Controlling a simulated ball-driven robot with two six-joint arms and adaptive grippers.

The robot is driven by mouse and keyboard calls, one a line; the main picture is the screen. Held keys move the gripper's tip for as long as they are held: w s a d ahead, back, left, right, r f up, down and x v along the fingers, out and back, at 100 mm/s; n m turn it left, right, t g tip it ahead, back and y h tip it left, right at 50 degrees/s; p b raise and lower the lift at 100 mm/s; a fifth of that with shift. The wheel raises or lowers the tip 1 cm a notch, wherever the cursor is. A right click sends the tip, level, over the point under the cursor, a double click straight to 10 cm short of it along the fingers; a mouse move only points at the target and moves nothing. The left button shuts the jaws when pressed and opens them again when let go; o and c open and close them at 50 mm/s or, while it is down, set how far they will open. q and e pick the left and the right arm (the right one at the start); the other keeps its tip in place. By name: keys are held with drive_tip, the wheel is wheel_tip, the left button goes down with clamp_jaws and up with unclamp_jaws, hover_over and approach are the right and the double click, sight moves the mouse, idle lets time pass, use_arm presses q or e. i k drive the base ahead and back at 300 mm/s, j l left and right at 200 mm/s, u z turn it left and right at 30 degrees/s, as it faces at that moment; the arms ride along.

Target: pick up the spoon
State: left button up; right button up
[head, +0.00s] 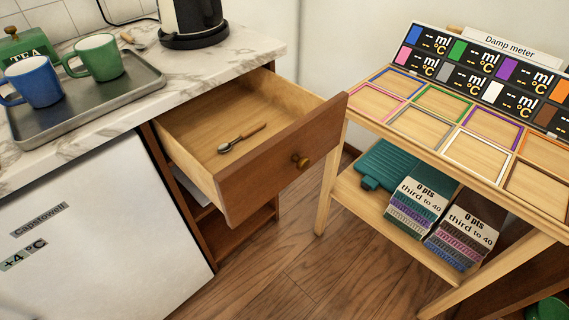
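A small spoon (242,137) with a metal bowl and a wooden handle lies in the open drawer (270,106). Its bowl points to the lower left and its handle to the upper right. The drawer is pulled out from under the marble counter, and its inside is otherwise bare where I can see it. Neither of my grippers shows in the head view.
The drawer front has a round knob (300,160). A tray (137,91) with a blue mug (36,82) and a green mug (97,58) stands on the counter near a kettle (195,20). A wooden stand (408,124) with coloured frames is at the right. Wooden floor (290,265) lies between.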

sight(223, 148)
drive_tip(key=k+j+u, duration=0.1)
drive_tip(key=j+u, duration=0.45)
drive_tip(key=u, duration=0.2)
drive_tip(key=k+j, duration=0.05)
